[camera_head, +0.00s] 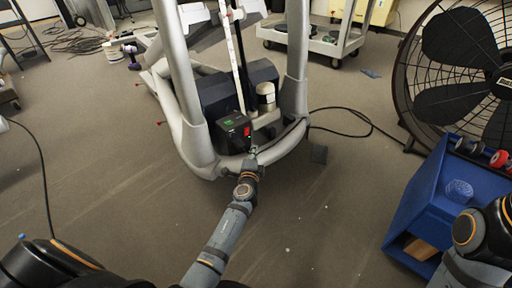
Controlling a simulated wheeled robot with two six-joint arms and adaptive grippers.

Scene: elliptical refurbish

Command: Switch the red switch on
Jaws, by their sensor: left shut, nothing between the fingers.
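The red switch (247,132) is a small red patch on the right part of the front of a black box (233,125). The box sits low in the frame of a grey elliptical machine (190,110). My left gripper (253,152) is shut and empty, just below and slightly right of the switch. I cannot tell whether it touches the box, nor which way the switch is set. My right arm shows at the lower right edge; its gripper is not visible.
A blue crate (408,206) stands at the right, with a large black fan (402,100) behind it. A cable (350,110) runs from the machine toward the fan. A wheeled cart (345,45) is at the back. The floor left of my left arm is mostly clear.

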